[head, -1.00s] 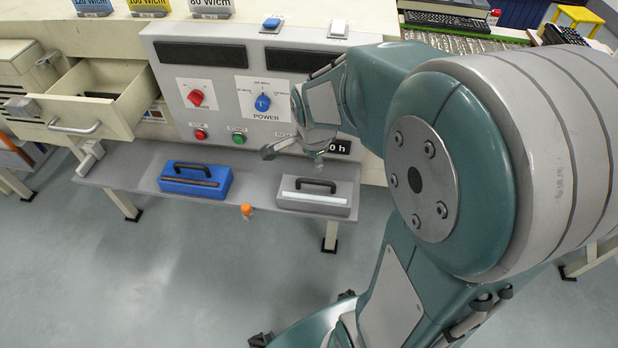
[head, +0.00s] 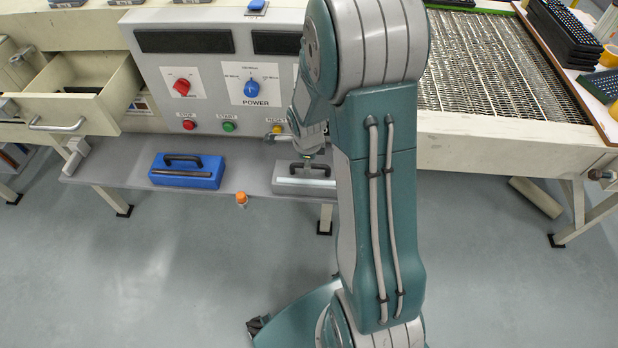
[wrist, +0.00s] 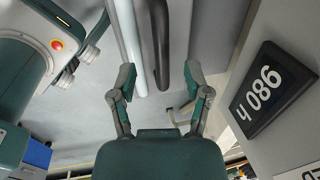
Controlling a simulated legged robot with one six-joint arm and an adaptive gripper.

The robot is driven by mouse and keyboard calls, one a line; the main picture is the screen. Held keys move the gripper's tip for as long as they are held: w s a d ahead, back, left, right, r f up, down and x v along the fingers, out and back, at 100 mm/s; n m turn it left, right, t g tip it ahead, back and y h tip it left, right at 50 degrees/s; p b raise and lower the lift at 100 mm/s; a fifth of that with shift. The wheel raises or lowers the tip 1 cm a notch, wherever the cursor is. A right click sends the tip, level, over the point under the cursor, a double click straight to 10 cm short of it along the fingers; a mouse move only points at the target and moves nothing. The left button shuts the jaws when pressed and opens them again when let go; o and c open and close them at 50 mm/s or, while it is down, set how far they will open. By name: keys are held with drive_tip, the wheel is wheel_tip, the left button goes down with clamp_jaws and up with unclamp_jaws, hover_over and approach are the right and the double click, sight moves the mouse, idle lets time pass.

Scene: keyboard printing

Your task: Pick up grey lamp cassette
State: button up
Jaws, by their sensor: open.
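The grey lamp cassette (head: 283,172) lies on the grey shelf below the control panel, partly hidden by my arm. It has a pale strip along it and a dark handle on top. My gripper (head: 296,152) is just above it in the head view. In the wrist view my gripper (wrist: 160,77) is open, its two fingers spread and empty. The dark handle (wrist: 161,45) appears between the finger lines, ahead of the tips, with the pale strip (wrist: 130,40) to its left near the left finger. I cannot tell if either finger touches the cassette.
A blue cassette (head: 187,170) lies left on the same shelf (head: 120,165). An orange-topped knob (head: 241,198) is at the shelf's front edge. The control panel (head: 205,85) rises behind. An open drawer (head: 75,105) juts out at left.

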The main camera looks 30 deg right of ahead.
sight(312, 166)
drive_tip(key=f, duration=0.1)
drive_tip(key=d+f, duration=0.1)
drive_tip(key=f, duration=0.2)
drive_tip(key=shift+w+d, duration=0.15)
drive_tip(key=shift+w, duration=0.1)
clamp_jaws()
drive_tip(key=shift+r, duration=0.1)
